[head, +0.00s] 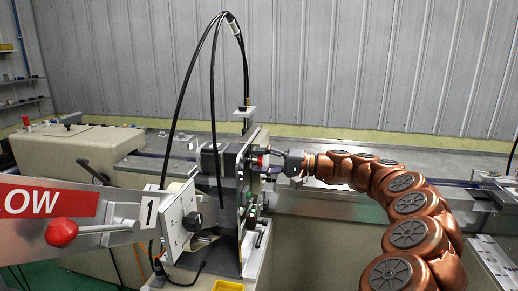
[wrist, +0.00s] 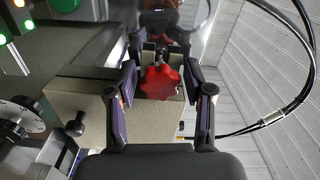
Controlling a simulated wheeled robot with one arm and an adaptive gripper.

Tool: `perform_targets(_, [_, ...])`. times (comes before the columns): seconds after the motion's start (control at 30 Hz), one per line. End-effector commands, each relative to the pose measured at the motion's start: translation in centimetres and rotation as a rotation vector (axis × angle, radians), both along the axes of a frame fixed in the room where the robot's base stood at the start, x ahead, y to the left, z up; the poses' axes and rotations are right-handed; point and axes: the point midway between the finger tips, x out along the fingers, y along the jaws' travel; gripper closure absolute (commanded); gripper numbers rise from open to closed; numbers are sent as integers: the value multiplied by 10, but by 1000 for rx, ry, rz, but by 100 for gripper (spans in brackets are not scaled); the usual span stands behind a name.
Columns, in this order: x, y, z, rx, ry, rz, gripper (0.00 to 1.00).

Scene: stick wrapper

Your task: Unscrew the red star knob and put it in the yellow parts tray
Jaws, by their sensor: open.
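The red star knob (wrist: 161,82) is in the middle of the wrist view, on a dark shaft of the machine. It stands between the two fingers of my gripper (wrist: 162,88), with a gap on each side. My gripper is open, with nothing held. In the head view my gripper (head: 277,160) reaches from the right to the upright machine plate, where a small red part of the knob (head: 263,150) shows; the fingers partly hide it. The yellow parts tray (head: 229,286) shows only in part at the bottom edge of the head view.
Black cables (head: 179,90) arch above the machine. In the wrist view, a dial (wrist: 18,118) and lit green buttons (wrist: 7,52) lie left of the fingers.

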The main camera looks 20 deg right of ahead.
Motion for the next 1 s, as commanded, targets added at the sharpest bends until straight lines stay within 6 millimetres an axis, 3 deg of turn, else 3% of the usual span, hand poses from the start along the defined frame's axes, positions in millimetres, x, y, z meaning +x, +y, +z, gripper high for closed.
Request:
perform_targets(0.03, [0,0,6,21,31,0,48])
perform_targets(0.7, [0,0,4,281,420,-1,48])
perform_targets(1.0, [0,0,0,310,461,-1,48])
